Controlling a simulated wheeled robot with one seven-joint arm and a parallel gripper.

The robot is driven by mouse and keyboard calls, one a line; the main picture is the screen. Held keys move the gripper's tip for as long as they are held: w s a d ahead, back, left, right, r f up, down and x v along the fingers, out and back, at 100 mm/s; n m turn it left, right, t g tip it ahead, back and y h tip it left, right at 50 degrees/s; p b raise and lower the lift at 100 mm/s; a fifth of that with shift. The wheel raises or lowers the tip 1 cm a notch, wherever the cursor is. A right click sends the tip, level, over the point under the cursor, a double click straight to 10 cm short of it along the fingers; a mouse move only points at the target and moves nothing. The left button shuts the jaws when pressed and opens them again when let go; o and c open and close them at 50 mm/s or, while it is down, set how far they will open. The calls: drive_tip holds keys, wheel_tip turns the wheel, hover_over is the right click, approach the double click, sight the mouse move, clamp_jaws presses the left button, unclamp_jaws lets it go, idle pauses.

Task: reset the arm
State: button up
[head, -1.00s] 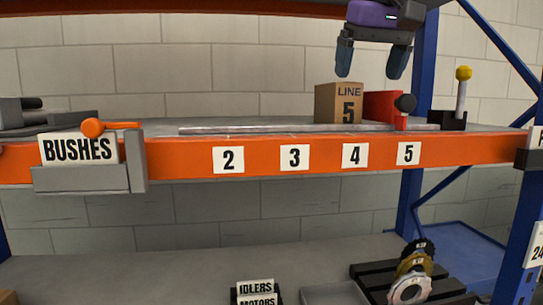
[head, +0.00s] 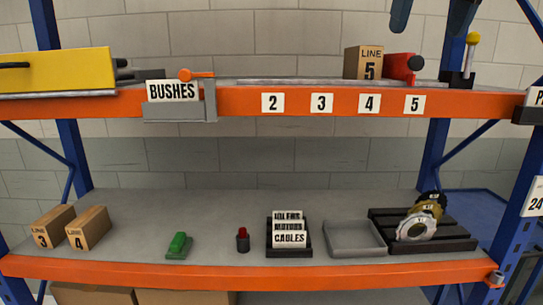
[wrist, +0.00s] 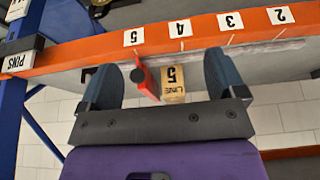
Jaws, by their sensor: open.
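My gripper (wrist: 165,75) is open and empty in the wrist view, its two blue-grey fingers spread wide. Between and beyond the fingers, the LINE 5 box (wrist: 175,83) and the red carrier (wrist: 147,80) with its dark knob show on the upper shelf. In the head view only the fingertips (head: 430,15) show at the top edge, above and to the right of the LINE 5 box (head: 364,62). The red carrier (head: 400,67) stands right beside that box, near label 5 (head: 415,104). The rest of my arm is out of the head view.
The upper shelf's orange beam (head: 330,102) carries a BUSHES holder (head: 175,92). A yellow case (head: 55,70) lies at the left, a yellow-knobbed lever (head: 470,55) at the right. The lower shelf holds boxes (head: 88,228), a card rack (head: 289,238), a grey tray (head: 355,238) and discs (head: 417,226).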

drive_tip(key=s+d+f, duration=0.3)
drive_tip(key=s+f, duration=0.4)
drive_tip(key=f, duration=0.5)
drive_tip(key=s+d+f, duration=0.4)
drive_tip(key=s+f, duration=0.3)
drive_tip(key=f, duration=0.5)
drive_tip(key=shift+s+t, duration=0.4)
drive_tip(key=shift+a, duration=0.1)
